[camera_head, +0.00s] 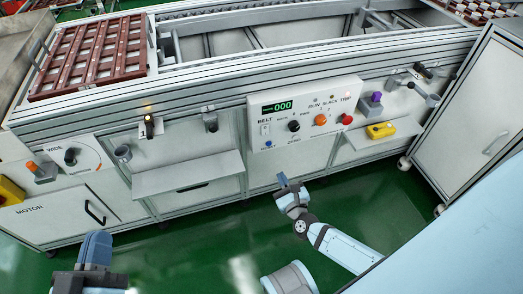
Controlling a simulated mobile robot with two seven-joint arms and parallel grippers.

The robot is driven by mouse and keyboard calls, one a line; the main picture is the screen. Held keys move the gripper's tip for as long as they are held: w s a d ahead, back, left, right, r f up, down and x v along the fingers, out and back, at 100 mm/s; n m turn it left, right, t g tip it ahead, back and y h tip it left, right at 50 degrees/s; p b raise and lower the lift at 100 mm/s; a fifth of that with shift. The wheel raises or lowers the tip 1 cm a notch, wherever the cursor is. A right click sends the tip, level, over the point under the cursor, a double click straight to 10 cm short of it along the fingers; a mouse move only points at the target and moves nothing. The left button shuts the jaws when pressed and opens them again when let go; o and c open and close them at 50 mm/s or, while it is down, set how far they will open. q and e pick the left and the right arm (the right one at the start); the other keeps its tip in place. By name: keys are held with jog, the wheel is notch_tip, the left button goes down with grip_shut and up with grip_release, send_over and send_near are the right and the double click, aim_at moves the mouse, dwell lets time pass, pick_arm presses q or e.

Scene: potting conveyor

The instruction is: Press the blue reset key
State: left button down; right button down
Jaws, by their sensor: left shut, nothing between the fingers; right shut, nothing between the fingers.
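A small blue key (268,144) sits at the lower left of the white control panel (335,92), under a white belt switch (265,130). I take it for the reset key; its label is too small to read. My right gripper (282,180) is shut and empty, below the panel and a little right of the blue key, apart from it. My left gripper (98,248) is shut and empty at the lower left, far from the panel.
The panel also has a green 000 display (277,106), a black knob (294,126), an orange knob (320,120) and a red button (346,120). A grey shelf (188,173) juts out left of the panel. A yellow box (380,130) is to its right.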

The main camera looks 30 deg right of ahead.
aim_at(269, 145)
pick_arm(q)
jog(key=shift+s+a+r, duration=0.25)
jog(key=shift+a+r, duration=0.15)
jog(key=shift+a, duration=0.05)
pick_arm(e)
jog(key=m, duration=0.3)
jog(key=s+f+m+h, duration=0.1)
jog(key=shift+d+g, duration=0.35)
jog(key=shift+g, duration=0.05)
